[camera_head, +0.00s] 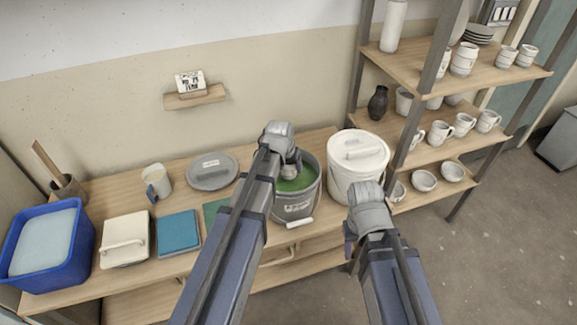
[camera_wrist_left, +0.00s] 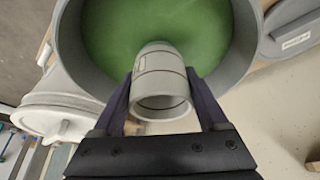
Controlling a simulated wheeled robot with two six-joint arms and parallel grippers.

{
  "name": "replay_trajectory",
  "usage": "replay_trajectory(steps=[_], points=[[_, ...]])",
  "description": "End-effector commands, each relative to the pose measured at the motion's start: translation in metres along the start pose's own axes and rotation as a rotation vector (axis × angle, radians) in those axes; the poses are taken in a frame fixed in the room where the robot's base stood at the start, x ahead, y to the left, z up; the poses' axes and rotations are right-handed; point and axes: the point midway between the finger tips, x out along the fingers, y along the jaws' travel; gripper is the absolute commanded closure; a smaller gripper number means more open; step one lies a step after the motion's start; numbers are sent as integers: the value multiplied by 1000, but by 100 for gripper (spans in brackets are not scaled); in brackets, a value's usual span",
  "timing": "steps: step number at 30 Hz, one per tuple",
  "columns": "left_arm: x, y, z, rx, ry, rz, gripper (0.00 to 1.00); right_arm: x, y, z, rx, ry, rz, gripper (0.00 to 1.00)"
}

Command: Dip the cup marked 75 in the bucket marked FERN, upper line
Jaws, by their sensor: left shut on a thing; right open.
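A grey bucket (camera_head: 297,208) with green glaze (camera_head: 290,184) stands open on the table; its front label is too small to read. The glaze also fills the upper part of the left wrist view (camera_wrist_left: 105,40). My left gripper (camera_wrist_left: 160,95) is shut on a pale grey cup (camera_wrist_left: 160,75) with lines around it. The cup is over the bucket's opening; I cannot tell whether it touches the glaze. Its number is not readable. In the head view my left gripper (camera_head: 289,168) hides the cup. My right gripper (camera_head: 350,240) is open and empty, in front of the white bucket.
A white lidded bucket (camera_head: 357,180) stands right of the grey one. A grey lid (camera_head: 212,172), a jug (camera_head: 156,182), a blue board (camera_head: 178,233), a white lidded box (camera_head: 125,240) and a blue tub (camera_head: 60,275) are to the left. Shelves (camera_head: 440,155) of pottery stand right.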

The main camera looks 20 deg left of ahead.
Motion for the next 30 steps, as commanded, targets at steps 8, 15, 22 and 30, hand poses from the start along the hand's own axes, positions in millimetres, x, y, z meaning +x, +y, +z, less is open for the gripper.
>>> replay_trajectory(steps=[8, 15, 22, 30], points=[[18, 0, 7, 0, 0, 0, 90, 19, -2, -1, 0, 0, 0, 50], [37, 0, 15, 0, 0, 0, 90, 40, -4, -2, 0, 0, 0, 50], [42, 0, 17, 0, 0, 0, 90, 45, -4, -3, 0, 0, 0, 50], [50, 0, 21, 0, 0, 0, 90, 54, -5, -3, 0, 0, 0, 50]])
